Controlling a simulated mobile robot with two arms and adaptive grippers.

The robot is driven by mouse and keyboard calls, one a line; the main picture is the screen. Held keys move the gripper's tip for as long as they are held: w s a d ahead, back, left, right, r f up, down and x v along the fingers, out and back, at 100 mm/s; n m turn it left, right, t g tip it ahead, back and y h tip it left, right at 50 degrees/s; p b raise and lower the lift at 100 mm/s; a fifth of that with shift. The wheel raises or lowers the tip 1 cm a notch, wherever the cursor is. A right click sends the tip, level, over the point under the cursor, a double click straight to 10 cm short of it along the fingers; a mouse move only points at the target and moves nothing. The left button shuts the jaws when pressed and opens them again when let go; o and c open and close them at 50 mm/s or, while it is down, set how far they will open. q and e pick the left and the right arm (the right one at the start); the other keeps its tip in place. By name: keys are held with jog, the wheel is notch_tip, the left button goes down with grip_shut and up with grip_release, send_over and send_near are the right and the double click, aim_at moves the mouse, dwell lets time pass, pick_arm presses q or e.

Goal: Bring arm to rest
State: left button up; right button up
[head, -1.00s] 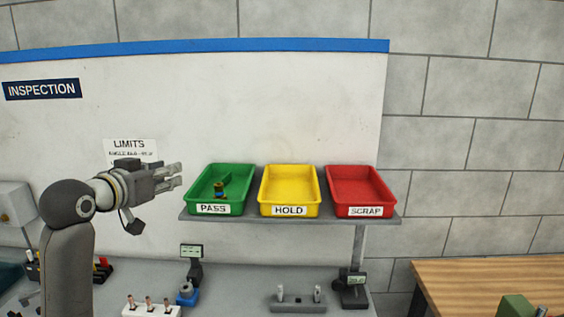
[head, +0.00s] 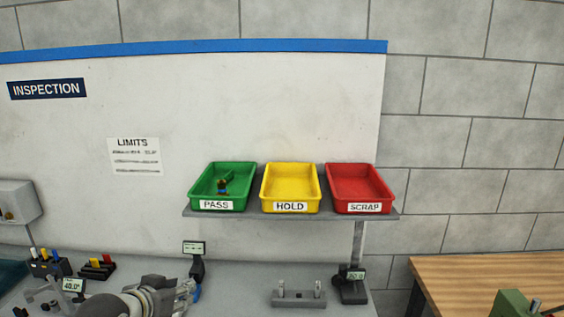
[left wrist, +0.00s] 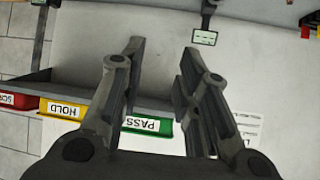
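My left gripper (head: 182,292) is low at the bottom of the head view, over the bench and below the shelf of trays. In the left wrist view its two fingers (left wrist: 162,60) are spread apart with nothing between them, so it is open and empty. The arm behind it is mostly cut off by the bottom edge of the head view. My right gripper is not in view.
A green PASS tray (head: 209,190) holding a small part (head: 222,187), a yellow HOLD tray (head: 291,173) and a red SCRAP tray (head: 360,175) stand on a shelf (head: 330,216). A gauge (head: 195,250) and a fixture (head: 298,296) stand on the bench. A wooden table (head: 480,272) is at right.

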pick_arm(q)
jog(key=s+d+f+g+y, duration=0.15)
jog(key=s+f+g, duration=0.25)
jog(key=s+f, duration=1.1)
jog(key=s+f+g, duration=0.2)
jog(key=s+f, duration=0.1)
jog(key=s, duration=0.5)
jog(key=s+f+g, duration=0.1)
jog(key=s+f, duration=0.1)
jog(key=s, duration=0.7)
notch_tip(320, 180, down, 34)
jog(key=g+b, duration=0.2)
jog(key=b, duration=0.6)
jog(key=s+a+f+b, duration=0.1)
jog(key=s+f+b, duration=0.2)
jog(key=s+f, duration=0.5)
jog(key=s+a+f+b, duration=0.1)
jog(key=s+f+b, duration=0.2)
jog(key=s+f, duration=0.6)
notch_tip(320, 180, down, 6)
jog(key=shift+s+r+g, duration=0.1)
jog(key=shift+s+g, duration=0.2)
jog(key=shift+g, duration=0.1)
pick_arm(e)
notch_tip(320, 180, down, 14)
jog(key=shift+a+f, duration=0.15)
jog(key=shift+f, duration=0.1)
pick_arm(q)
jog(key=shift+y, duration=0.25)
